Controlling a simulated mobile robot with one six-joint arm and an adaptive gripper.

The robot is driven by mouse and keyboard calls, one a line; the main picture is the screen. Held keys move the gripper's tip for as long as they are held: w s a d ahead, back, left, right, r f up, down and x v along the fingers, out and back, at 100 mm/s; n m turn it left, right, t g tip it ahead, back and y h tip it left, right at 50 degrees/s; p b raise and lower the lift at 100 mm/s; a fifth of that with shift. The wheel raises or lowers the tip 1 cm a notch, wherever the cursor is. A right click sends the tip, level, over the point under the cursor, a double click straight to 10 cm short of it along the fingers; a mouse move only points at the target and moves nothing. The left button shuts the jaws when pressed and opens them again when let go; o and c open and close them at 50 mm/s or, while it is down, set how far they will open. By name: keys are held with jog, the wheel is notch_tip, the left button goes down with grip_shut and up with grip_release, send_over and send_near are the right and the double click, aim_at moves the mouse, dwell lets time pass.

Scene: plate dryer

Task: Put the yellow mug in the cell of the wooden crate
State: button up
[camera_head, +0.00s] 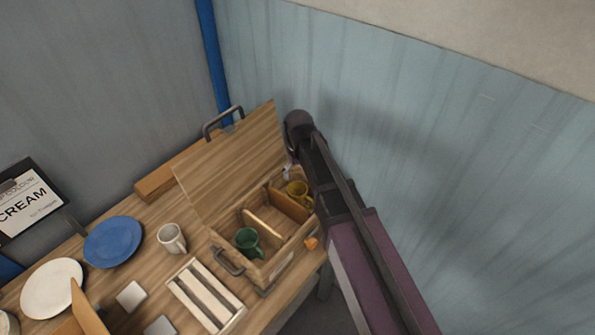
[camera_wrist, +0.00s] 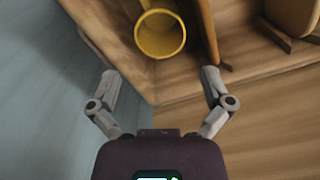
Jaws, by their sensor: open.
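The yellow mug (camera_head: 297,194) is in the right-hand end cell of the wooden crate (camera_head: 284,254). In the wrist view the mug (camera_wrist: 160,36) shows its round mouth, inside the wooden walls of the crate (camera_wrist: 188,84). My gripper (camera_wrist: 157,75) is open, with its fingers apart on either side of the mug's near edge and nothing held between them. In the head view my gripper (camera_head: 288,172) is partly hidden by my arm above the crate's right end. A green mug (camera_head: 247,241) sits in the crate's left end cell.
The crate's lid (camera_head: 232,165) stands open behind it. A white mug (camera_head: 172,238), a blue plate (camera_head: 113,241), a white plate (camera_head: 52,288) and a slatted rack (camera_head: 205,296) are on the table to the left. The blue-grey wall (camera_head: 450,190) is close on the right.

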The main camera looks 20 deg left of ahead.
jog(key=shift+r+p, duration=0.35)
jog(key=shift+r, duration=0.25)
dwell(0.6)
jog(key=s+d+m, duration=0.3)
jog(key=d+m, duration=0.1)
jog(key=d, duration=1.4)
jog(key=s+d+m, duration=0.2)
jog(key=d+m, duration=0.3)
jog(key=d, duration=1.3)
jog(key=shift+s+d, duration=0.2)
jog(key=shift+s, duration=0.2)
